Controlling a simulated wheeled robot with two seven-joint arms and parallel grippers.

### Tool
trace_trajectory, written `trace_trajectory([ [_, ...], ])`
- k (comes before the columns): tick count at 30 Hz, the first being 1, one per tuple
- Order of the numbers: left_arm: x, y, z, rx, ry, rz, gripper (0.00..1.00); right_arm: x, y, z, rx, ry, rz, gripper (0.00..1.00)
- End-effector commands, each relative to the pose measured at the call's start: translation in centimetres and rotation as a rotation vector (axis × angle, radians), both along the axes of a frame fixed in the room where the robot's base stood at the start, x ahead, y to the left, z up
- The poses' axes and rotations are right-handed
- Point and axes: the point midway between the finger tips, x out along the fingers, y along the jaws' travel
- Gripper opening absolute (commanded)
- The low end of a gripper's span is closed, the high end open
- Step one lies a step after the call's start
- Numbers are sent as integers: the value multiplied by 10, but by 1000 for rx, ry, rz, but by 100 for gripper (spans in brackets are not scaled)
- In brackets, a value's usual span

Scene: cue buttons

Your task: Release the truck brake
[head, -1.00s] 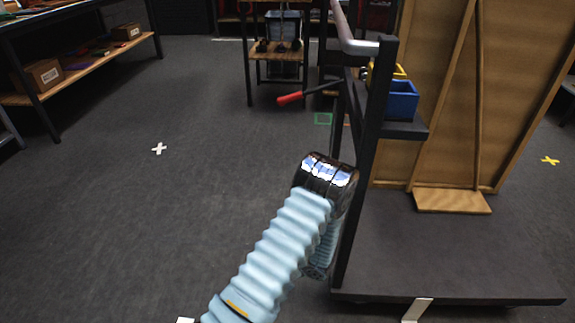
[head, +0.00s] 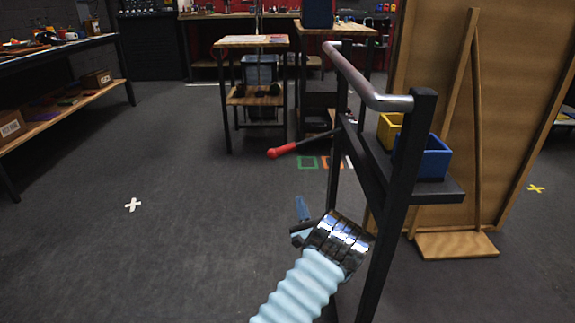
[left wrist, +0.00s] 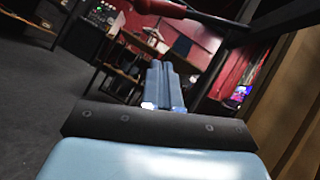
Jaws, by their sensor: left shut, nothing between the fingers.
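The truck's brake lever has a red grip (head: 281,151) at the end of a dark rod, which sticks out to the left from the truck's black frame (head: 395,215). The red grip also shows at the top of the left wrist view (left wrist: 160,8). My left gripper (head: 302,208) is shut and empty. In the head view it appears below the red grip, left of the black post, with a gap between them. In the left wrist view its closed fingers (left wrist: 164,85) point ahead, below the grip. My right gripper is not in view.
A small table (head: 250,42) stands behind. A workbench (head: 60,48) stands at left. The floor at left is clear.

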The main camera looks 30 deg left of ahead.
Motion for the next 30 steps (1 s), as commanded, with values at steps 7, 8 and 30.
trace_trajectory([
  [7, 5, 7, 5, -1, 0, 3, 0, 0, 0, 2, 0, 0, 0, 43],
  [8, 7, 9, 7, -2, -1, 3, 0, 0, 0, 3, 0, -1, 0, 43],
  [30, 59, 78, 87, -2, 2, 4, 0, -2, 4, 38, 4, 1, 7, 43],
])
